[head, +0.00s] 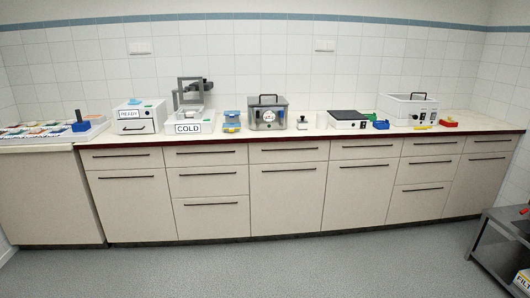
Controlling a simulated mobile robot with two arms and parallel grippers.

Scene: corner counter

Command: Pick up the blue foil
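I cannot tell for sure which thing is the blue foil. Several small blue things lie on the counter. A blue piece with a dark upright handle (81,127) is at the left, by the tray of coloured items. A light-blue and yellow stack (232,121) stands left of the middle. A small blue block (381,125) lies right of the black-topped device. All are small and far away. Neither of my grippers is in view.
The long counter (312,133) runs along the tiled wall above closed drawers. On it stand a READY box (139,127), a COLD device (188,128), a grey lidded box (268,125) and a white handled box (409,122). A dark metal cart (490,250) is at lower right. The floor in front is clear.

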